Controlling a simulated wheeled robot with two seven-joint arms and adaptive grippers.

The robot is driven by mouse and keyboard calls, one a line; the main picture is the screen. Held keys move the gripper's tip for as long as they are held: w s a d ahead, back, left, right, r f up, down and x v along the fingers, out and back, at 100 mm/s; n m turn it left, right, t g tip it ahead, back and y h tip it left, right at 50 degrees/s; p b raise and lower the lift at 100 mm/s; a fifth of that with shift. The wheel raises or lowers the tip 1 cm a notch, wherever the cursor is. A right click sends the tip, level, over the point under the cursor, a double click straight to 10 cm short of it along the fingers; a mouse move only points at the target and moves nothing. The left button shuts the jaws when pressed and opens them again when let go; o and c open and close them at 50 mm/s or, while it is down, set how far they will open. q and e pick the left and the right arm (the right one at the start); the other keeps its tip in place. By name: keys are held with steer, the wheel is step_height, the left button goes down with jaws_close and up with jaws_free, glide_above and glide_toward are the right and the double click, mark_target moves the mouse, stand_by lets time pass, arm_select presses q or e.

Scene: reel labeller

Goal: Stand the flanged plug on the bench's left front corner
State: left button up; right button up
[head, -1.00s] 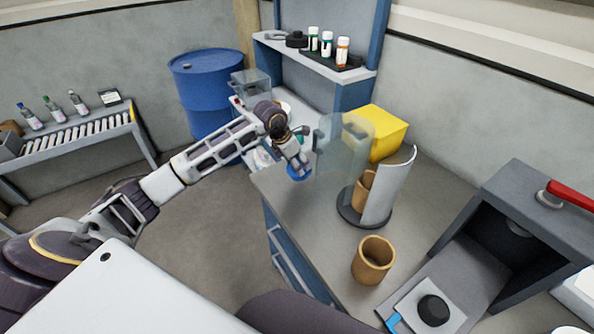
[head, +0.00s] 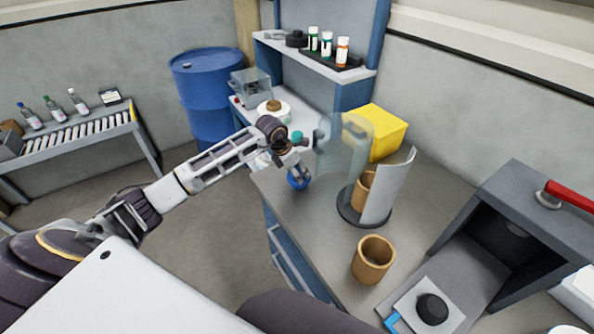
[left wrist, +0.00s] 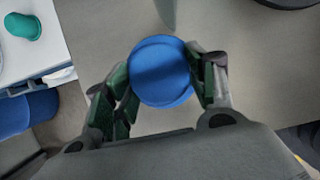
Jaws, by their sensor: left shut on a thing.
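The flanged plug (left wrist: 161,71) is blue and round from above in the left wrist view. My left gripper (left wrist: 160,85) is shut on it, with one finger on each side. In the head view the blue plug (head: 298,181) is under my left gripper (head: 297,170), over or on the left front corner of the grey bench (head: 325,225). I cannot tell whether its underside touches the bench top. My right gripper is not in view.
A clear curved shield (head: 340,145) stands just right of the plug, with a yellow box (head: 376,132) behind. A round-based stand (head: 385,190) and a brown cup (head: 373,260) are nearer. A teal-topped object (left wrist: 22,26) lies on the white surface at left.

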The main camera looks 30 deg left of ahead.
arm_select(q)
steer(key=shift+f, duration=0.1)
steer(key=o, duration=1.2)
steer(key=shift+c, duration=0.2)
steer(key=shift+s+a+r, duration=0.15)
steer(key=shift+r, duration=0.55)
steer(key=v, duration=0.4)
steer(key=shift+s+a+r+b, duration=0.1)
steer(key=shift+r+b, duration=0.05)
steer(key=shift+b, duration=0.15)
steer(key=v, duration=0.6)
steer(key=shift+r+b, duration=0.2)
steer(key=shift+b, duration=0.1)
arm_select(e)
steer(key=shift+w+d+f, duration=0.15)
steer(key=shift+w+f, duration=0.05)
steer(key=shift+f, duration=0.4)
